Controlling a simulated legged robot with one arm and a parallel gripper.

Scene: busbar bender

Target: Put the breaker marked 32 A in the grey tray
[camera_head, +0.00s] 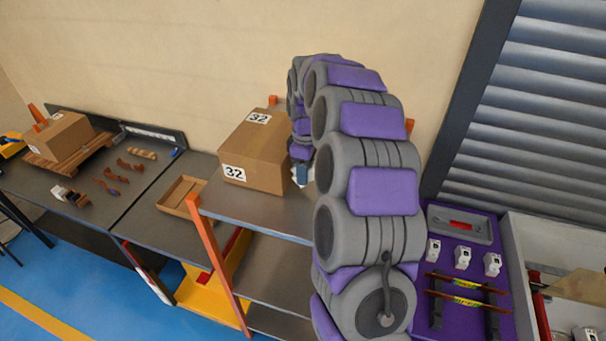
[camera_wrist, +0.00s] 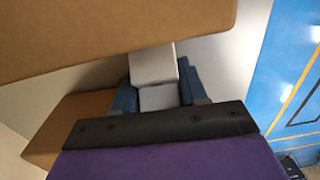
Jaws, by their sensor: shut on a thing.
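My gripper (camera_wrist: 157,82) has blue fingers, shut on a pale grey and white block (camera_wrist: 153,62) that looks like a breaker. No marking on it is readable. In the head view my gripper (camera_head: 301,173) is beside the right side of a cardboard box marked 32 (camera_head: 262,158), partly hidden by my arm. Several small white breakers stand on a purple panel at the lower right, including a left one (camera_head: 433,250), a middle one (camera_head: 462,258) and a right one (camera_head: 492,264); their ratings are too small to read. A grey tray-like piece (camera_head: 459,224) with a red part lies behind them.
The box stands on a shelf unit (camera_head: 270,213) with orange posts. In the wrist view, cardboard (camera_wrist: 90,35) is close above the held block.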

